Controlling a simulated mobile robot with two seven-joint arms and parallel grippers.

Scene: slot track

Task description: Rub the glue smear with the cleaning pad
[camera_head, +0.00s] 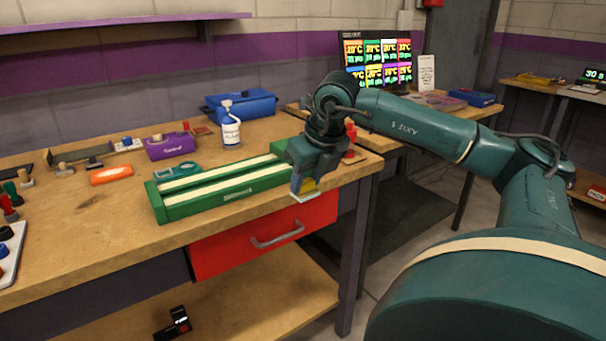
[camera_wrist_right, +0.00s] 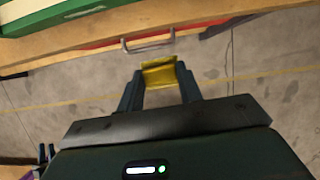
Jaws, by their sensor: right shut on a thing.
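My right gripper (camera_head: 304,190) is shut on a yellow pad, taken as the cleaning pad (camera_head: 307,186), with a pale underside. It hangs at the bench's front edge, just off the right end of the green slot track piece (camera_head: 225,195). In the right wrist view the yellow pad (camera_wrist_right: 159,74) sits between the two fingertips, with floor behind it. I cannot make out the glue smear for certain; a faint darker patch (camera_head: 92,201) shows on the bench top left of the track. My left gripper is not in view.
Red items (camera_head: 351,140) stand behind my right gripper. A red drawer (camera_head: 262,238) is below the edge.

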